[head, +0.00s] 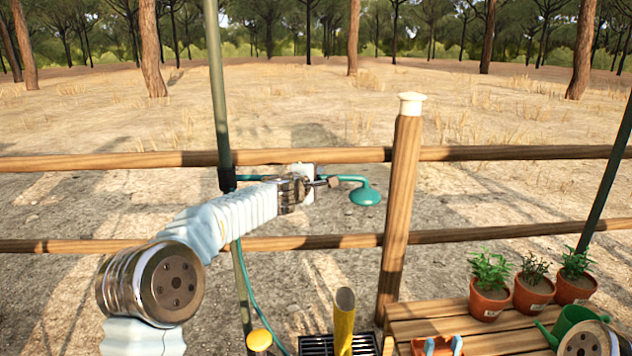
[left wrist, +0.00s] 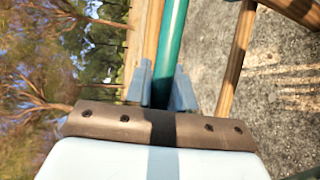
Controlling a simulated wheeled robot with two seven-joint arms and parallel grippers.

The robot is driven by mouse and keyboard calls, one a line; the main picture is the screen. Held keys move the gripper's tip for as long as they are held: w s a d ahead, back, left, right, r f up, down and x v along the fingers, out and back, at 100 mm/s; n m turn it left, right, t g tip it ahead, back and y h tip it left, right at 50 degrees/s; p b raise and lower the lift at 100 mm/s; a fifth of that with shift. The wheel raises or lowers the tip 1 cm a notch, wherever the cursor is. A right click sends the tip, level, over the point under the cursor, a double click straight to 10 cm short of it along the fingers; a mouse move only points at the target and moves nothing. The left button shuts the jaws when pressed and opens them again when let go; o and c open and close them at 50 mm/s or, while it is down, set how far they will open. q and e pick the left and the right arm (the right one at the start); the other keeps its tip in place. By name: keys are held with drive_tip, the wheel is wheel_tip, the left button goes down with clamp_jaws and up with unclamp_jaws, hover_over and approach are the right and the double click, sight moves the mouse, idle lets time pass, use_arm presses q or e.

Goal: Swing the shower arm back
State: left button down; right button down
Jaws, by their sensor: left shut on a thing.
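The teal shower arm (head: 345,178) reaches right from a dark green pole (head: 219,100) and ends in a round teal shower head (head: 365,196). My left gripper (head: 326,182) is shut on the shower arm, close to the shower head. In the left wrist view the teal tube (left wrist: 171,40) runs between the two pale blue fingers (left wrist: 165,88). The gripper hides part of the arm in the head view.
A wooden rail fence (head: 480,153) with a capped post (head: 402,200) stands just behind the shower head. A wooden bench (head: 440,318) with potted plants (head: 490,290) and a green watering can (head: 570,322) is at lower right. A yellow tube (head: 344,315) stands by a dark grate (head: 316,345).

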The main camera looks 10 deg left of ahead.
use_arm(q)
drive_tip(key=shift+w, duration=0.15)
drive_tip(key=c, duration=1.1)
unclamp_jaws()
drive_tip(key=shift+o, duration=0.2)
drive_tip(key=b+v, duration=0.4)
drive_tip(key=v, duration=0.9)
drive_tip(key=shift+s, duration=0.4)
